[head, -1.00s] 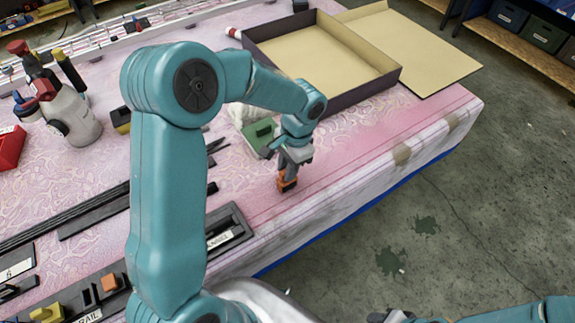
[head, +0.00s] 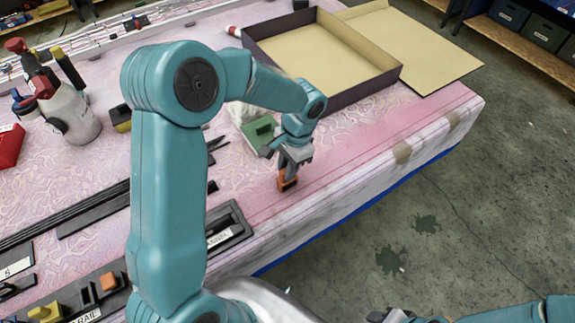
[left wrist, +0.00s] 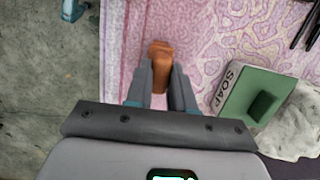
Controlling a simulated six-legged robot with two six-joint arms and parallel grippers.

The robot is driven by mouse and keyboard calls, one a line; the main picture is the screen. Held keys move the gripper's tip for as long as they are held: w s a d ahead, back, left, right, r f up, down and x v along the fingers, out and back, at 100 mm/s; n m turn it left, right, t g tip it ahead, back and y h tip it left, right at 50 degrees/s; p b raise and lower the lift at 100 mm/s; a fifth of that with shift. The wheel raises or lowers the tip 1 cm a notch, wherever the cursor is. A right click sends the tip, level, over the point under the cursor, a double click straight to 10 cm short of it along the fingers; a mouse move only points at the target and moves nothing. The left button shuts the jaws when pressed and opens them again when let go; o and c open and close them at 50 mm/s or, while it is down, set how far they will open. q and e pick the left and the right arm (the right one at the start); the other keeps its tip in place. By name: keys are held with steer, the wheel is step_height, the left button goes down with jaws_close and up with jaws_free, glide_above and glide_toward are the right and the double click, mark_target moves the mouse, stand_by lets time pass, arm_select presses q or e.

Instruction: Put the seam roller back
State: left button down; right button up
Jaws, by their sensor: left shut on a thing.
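My left gripper (head: 290,172) is shut on an orange-brown piece, which I take to be the seam roller (head: 287,184). It points down, low over the pink patterned table near its front edge. I cannot tell whether the piece touches the table. In the left wrist view the roller (left wrist: 160,55) sticks out beyond the two dark fingers of the gripper (left wrist: 160,78); its far end is hidden. My right gripper (head: 388,315) shows only in part at the bottom edge, away from the table.
A labelled black holder (head: 232,228) sits at the table's front edge. An open cardboard box (head: 392,78) stands behind. A spray bottle (head: 75,118) and dark strips (head: 95,215) are left.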

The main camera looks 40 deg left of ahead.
arm_select(q)
steer(key=c, duration=0.9)
jaws_free()
steer(key=w+r, duration=0.1)
steer(key=r, duration=0.4)
steer(key=w+r, duration=0.1)
steer(key=r, duration=0.4)
steer(key=d+r, duration=0.1)
steer(key=r, duration=0.5)
steer(key=shift+w, duration=0.4)
steer(key=shift+s, duration=0.1)
